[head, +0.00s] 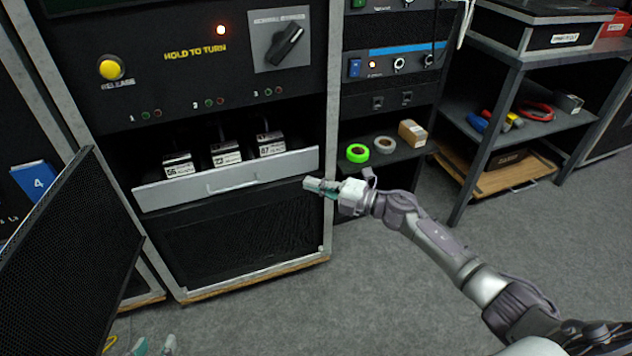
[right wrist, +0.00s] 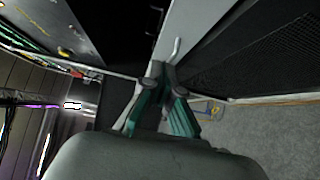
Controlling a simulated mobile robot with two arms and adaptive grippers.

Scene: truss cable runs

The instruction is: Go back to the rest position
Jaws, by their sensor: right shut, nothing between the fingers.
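My right gripper (head: 318,186) is shut and empty, in front of the right end of an open drawer (head: 160,198) in the black rack. In the right wrist view my right gripper (right wrist: 163,80) has its teal fingers meeting at the tips, close to the drawer's handle (right wrist: 174,50); I cannot tell whether they touch. My left gripper (head: 153,346) shows only as two fingertips at the bottom left edge of the head view. They stand apart, and the rest of it is out of frame.
Several labelled black boxes (head: 226,154) stand in the drawer. Above are a yellow release button (head: 110,69) and a rotary switch (head: 285,44). A mesh door (head: 70,262) stands open at left. A shelf unit (head: 560,128) is at right. The grey floor (head: 300,315) between is clear.

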